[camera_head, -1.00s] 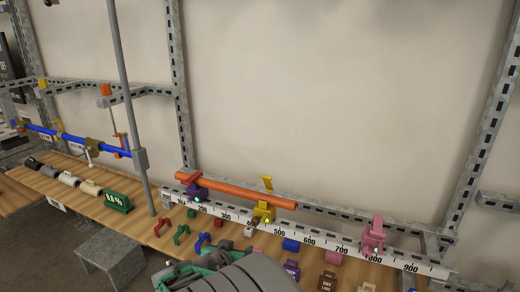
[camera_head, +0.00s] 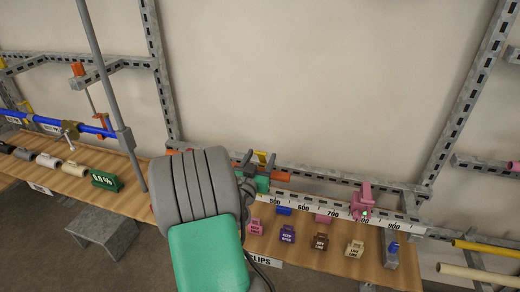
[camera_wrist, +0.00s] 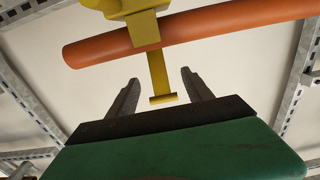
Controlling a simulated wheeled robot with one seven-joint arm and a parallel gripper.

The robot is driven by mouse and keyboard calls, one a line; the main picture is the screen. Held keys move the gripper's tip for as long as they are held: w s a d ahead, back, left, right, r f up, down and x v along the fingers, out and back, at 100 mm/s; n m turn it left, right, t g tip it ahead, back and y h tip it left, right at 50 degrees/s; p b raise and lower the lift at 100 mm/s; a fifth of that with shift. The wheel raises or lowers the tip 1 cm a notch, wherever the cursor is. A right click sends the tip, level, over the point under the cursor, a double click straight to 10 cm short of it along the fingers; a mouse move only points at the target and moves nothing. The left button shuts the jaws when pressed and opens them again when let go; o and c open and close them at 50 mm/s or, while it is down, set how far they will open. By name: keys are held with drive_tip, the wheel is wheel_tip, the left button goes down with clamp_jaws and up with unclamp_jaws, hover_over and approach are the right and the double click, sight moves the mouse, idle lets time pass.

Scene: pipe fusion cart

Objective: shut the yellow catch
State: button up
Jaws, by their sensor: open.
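The yellow catch (camera_wrist: 158,70) shows large in the wrist view, at the orange pipe (camera_wrist: 215,27). Its narrow arm runs across the pipe and ends in a small crossbar between my fingers. My gripper (camera_wrist: 159,78) is open, one finger on each side of that arm, with a visible gap to both. In the head view my gripper (camera_head: 256,160) is at the rail, and my arm hides most of the catch; only a bit of yellow (camera_head: 261,157) shows. The pipe end (camera_head: 281,176) shows just right of it.
A pink clamp (camera_head: 362,202) stands on the numbered rail (camera_head: 318,213) to the right. Several labelled blocks and coloured pieces lie on the wooden bench (camera_head: 300,255) below. A grey upright pole (camera_head: 108,85) and a blue pipe (camera_head: 95,129) are at left.

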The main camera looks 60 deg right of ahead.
drive_tip(key=shift+w+d, duration=0.2)
drive_tip(key=shift+d, duration=0.9)
drive_tip(key=shift+c, duration=0.6)
clamp_jaws()
